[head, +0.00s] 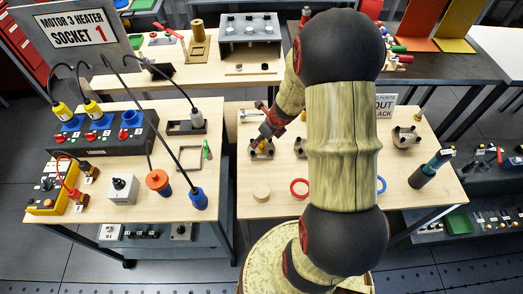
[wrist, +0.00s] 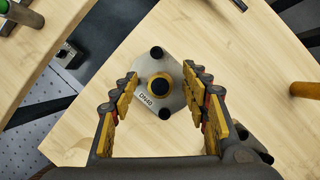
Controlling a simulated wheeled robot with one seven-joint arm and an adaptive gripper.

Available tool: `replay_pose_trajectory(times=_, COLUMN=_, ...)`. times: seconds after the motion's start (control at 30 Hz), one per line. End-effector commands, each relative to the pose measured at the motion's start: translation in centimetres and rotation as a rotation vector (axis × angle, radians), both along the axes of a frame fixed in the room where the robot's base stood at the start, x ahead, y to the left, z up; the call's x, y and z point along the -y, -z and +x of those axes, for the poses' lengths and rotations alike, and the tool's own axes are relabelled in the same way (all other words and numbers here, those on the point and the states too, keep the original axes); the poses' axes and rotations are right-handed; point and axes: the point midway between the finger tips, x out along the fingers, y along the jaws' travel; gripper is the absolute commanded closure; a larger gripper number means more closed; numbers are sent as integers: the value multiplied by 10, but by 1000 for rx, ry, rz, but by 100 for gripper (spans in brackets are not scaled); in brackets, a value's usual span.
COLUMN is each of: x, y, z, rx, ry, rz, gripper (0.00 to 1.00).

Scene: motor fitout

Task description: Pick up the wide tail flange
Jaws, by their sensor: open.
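A pale grey flange plate marked DN40 (wrist: 177,101) lies on the wooden table in the wrist view. It has a yellow ring around a dark centre and black knobs on its corners. My gripper (wrist: 160,88) is open above it, with one finger on each side and nothing held. In the head view my gripper (head: 265,127) points down at this flange (head: 262,153), which it partly hides. Another grey flange with dark knobs (head: 405,138) stands at the right of the same table. I cannot tell from the frames which one is the wide tail flange.
A wooden disc (head: 261,192), a red ring (head: 299,187) and a partly hidden blue ring (head: 381,184) lie nearer me. A dark teal-topped tool (head: 430,169) stands at the right edge. My arm hides the table's middle. The left table (head: 105,205) holds the motor socket gear.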

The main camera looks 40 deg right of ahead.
Motion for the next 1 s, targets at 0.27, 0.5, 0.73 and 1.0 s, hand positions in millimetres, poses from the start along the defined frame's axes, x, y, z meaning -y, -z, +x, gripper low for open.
replay_pose_trajectory(times=0.27, x=0, y=-1, z=0, rx=0, ry=0, rz=0, gripper=66)
replay_pose_trajectory(times=0.5, x=0, y=-1, z=0, rx=0, ry=0, rz=0, gripper=80)
replay_pose_trajectory(times=0.73, x=0, y=-1, z=0, rx=0, ry=0, rz=0, gripper=93)
replay_pose_trajectory(times=1.0, x=0, y=-1, z=0, rx=0, ry=-1, rz=0, gripper=100)
